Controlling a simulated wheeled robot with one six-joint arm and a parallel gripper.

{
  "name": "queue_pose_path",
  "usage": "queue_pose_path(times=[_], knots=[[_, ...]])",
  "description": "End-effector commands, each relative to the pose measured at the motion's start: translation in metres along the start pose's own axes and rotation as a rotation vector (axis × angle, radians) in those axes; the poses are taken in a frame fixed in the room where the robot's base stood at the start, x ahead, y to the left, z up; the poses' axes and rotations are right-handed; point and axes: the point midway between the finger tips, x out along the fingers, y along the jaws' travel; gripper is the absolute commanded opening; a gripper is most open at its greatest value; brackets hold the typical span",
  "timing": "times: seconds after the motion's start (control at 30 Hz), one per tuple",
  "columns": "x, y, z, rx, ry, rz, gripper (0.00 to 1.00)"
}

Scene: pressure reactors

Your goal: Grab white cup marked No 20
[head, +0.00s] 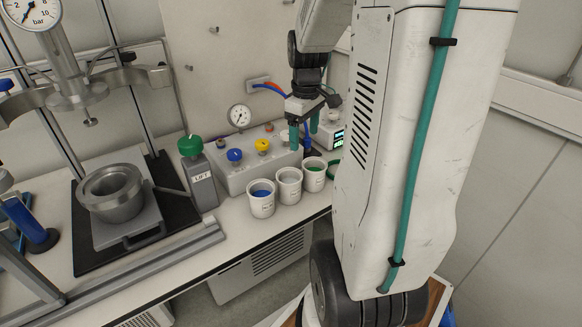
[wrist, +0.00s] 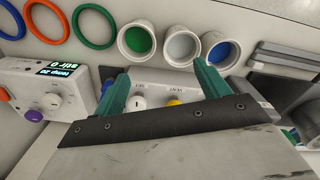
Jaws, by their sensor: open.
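Three white cups stand in a row on the bench: one with blue inside (head: 261,205), one with a pale inside (head: 289,192) and one with green inside (head: 314,181). Each has a small label, but I cannot read which is No 20. In the wrist view the green one (wrist: 122,41), the pale one (wrist: 168,45) and the blue one (wrist: 208,47) show from above, in reversed order. My gripper (head: 303,138) is open and empty, pointing down above and behind the cups, over the control box. Its two green fingers (wrist: 162,82) are well apart and touch no cup.
A control box (head: 233,178) with blue and yellow knobs and a gauge stands right behind the cups. A green-topped LIFT post (head: 202,180) and a metal vessel (head: 112,193) are to the left. A display unit (wrist: 48,92) and coloured rings (wrist: 93,27) lie beside the cups.

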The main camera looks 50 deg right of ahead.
Motion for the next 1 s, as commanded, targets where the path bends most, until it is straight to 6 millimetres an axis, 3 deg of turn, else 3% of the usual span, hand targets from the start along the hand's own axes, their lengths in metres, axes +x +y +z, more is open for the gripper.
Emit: queue_pose_path(times=[0.1,0.2,0.8,1.0], knots=[[0.019,0.031,0.008,-0.009,-0.008,-0.009,0.75],[0.029,0.043,0.011,-0.019,-0.01,-0.012,0.75],[0.102,0.043,0.013,-0.024,-0.011,-0.014,0.75],[0.107,0.043,0.013,-0.024,-0.009,-0.01,0.75]])
